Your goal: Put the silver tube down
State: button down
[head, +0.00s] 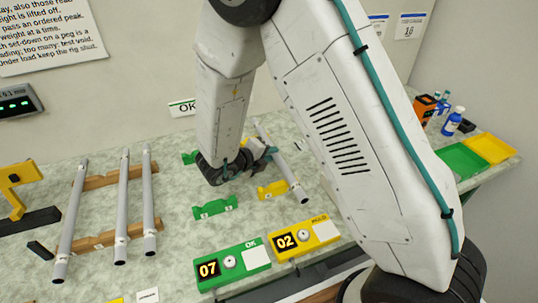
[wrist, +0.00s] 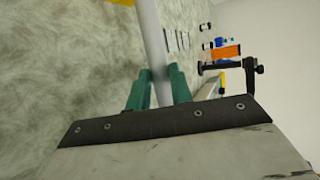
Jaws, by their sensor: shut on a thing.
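The silver tube (head: 287,174) is held in my gripper (head: 266,154), slanting from back left to front right. In the wrist view, the tube (wrist: 151,38) passes between the two teal fingers of my gripper (wrist: 158,88), which are shut on it. In the head view the tube's near end shows just right of the front yellow cradle (head: 273,190). I cannot tell whether the tube touches the cradle or hangs above it. A front green cradle (head: 214,207) stands empty to the left. My arm hides part of the tube's middle.
Several silver tubes (head: 123,200) lie across wooden racks (head: 104,240) at left. A green OK counter (head: 233,266) reads 07 and a yellow HOLD counter (head: 304,238) reads 02 at the front. Green (head: 461,160) and yellow (head: 489,148) trays and a blue bottle (head: 453,121) sit at right.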

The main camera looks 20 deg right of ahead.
jog(key=c, duration=1.3)
grip_release()
jog(key=shift+f, duration=0.1)
jog(key=shift+o, duration=0.2)
jog(key=shift+a, duration=0.1)
jog(key=v, duration=1.2)
